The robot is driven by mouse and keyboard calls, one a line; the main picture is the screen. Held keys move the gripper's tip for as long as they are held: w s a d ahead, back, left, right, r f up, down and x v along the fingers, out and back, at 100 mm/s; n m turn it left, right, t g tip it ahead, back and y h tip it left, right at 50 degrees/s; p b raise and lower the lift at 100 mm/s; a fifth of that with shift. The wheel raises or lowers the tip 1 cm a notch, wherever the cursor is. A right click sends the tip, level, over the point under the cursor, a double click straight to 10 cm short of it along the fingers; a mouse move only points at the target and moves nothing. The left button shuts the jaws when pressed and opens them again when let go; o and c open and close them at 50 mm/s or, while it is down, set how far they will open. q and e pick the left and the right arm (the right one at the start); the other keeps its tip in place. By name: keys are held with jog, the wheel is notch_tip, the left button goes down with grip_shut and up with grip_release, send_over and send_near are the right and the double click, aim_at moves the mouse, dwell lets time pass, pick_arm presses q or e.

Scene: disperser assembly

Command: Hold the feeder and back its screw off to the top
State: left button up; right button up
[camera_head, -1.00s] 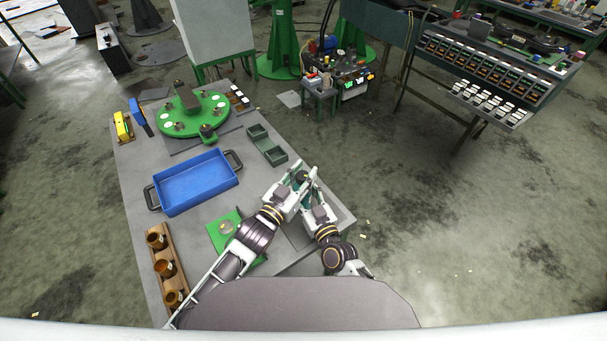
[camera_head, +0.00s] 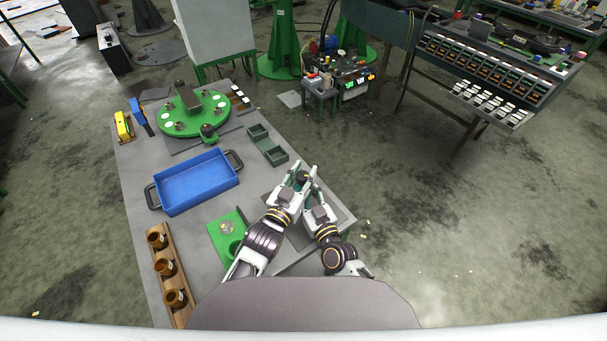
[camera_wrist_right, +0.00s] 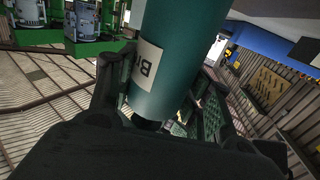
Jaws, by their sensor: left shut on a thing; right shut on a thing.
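The feeder is a teal cylinder (camera_wrist_right: 172,60) with a pale label that reads "Br". It fills the middle of the right wrist view. My right gripper (camera_wrist_right: 155,105) is shut around its body, one finger on each side. My left gripper (camera_head: 303,173) is shut at the dark top of the feeder, where the screw (camera_head: 303,178) sits. My right gripper (camera_head: 309,189) is just below and beside it. The fingers hide most of the feeder, and the screw's height cannot be read.
A blue tray (camera_head: 153,197) with dark handles lies left on the table. A green fixture (camera_head: 226,229) is near the left arm. A rack with brown cups (camera_head: 166,268) stands at the left edge. A green bin (camera_head: 266,143) and a round green turntable (camera_head: 194,114) are farther back.

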pick_arm(q)
jog(key=shift+d+r, duration=0.1)
jog(key=shift+r, duration=0.15)
jog(key=o, duration=0.9)
jog(key=shift+o, duration=0.7)
jog(key=shift+f, duration=0.2)
jog(key=shift+s+a, duration=0.2)
jog(key=v, duration=1.1)
jog(key=shift+s, duration=0.25)
jog(key=shift+a, duration=0.15)
